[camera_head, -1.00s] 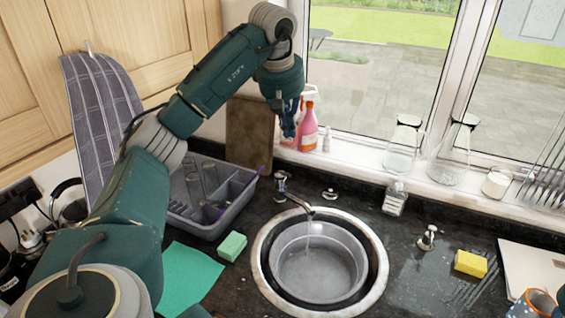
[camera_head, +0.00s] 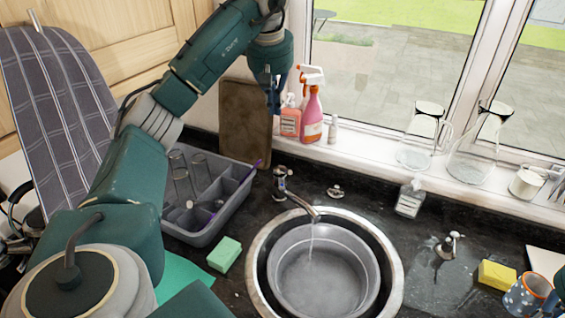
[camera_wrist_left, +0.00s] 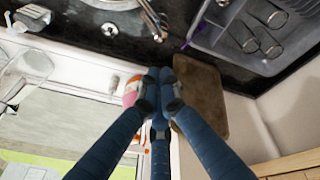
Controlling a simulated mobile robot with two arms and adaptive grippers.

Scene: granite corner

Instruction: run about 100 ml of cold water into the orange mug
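The orange mug (camera_head: 527,294), with an orange inside and a dark spotted outside, is at the lower right edge of the head view, beside the yellow sponge. A dark teal part of my right arm shows beside it at the frame edge; the mug moves with it, though the fingers are hidden. The tap (camera_head: 300,205) runs a thin stream into a round grey bowl (camera_head: 372,262) in the sink (camera_head: 396,290). My left gripper (camera_head: 273,105) is raised by the window, above and behind the tap. Its fingertips meet, empty, in the left wrist view (camera_wrist_left: 160,76).
A grey dish rack (camera_head: 235,207) with glasses stands left of the sink, near a green sponge (camera_head: 225,254). Spray bottles (camera_head: 312,115) and glass jugs (camera_head: 478,145) line the sill.

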